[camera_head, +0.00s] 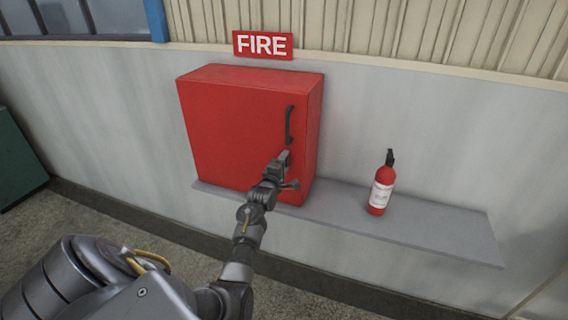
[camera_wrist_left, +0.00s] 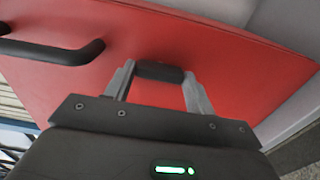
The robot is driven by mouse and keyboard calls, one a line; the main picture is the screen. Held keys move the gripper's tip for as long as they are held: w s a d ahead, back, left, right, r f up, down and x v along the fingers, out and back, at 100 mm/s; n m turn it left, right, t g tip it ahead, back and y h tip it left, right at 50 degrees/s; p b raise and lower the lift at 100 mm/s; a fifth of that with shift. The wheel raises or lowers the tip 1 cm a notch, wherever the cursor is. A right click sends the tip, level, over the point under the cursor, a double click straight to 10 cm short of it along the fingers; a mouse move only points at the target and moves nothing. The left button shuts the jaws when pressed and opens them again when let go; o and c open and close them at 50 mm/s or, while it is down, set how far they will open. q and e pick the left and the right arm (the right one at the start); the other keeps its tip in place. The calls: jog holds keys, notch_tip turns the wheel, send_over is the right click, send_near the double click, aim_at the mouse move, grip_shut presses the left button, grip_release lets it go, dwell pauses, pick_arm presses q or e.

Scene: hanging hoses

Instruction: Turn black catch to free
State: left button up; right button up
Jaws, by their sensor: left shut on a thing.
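The black catch (camera_wrist_left: 159,71) is a short dark bar on the red cabinet door, between my left gripper's two fingertips in the wrist view. My left gripper (camera_head: 284,157) is shut on it, below the door handle near the door's right edge. In the head view the gripper hides most or all of the catch. The red cabinet (camera_head: 230,125) is closed and sits on a grey shelf against the wall. My right gripper is not in view.
A black door handle (camera_head: 289,125) stands just above my left gripper; it also shows in the wrist view (camera_wrist_left: 50,50). A red fire extinguisher (camera_head: 381,190) stands upright on the grey shelf (camera_head: 440,229) to the right. A FIRE sign (camera_head: 263,45) hangs above the cabinet.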

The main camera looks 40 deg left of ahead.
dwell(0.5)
pick_arm(q)
jog(key=o, duration=1)
jog(key=b+v, duration=0.2)
jog(key=v, duration=0.8)
jog(key=shift+s+d+b, duration=0.15)
jog(key=shift+s+b, duration=0.15)
jog(key=shift+s, duration=0.05)
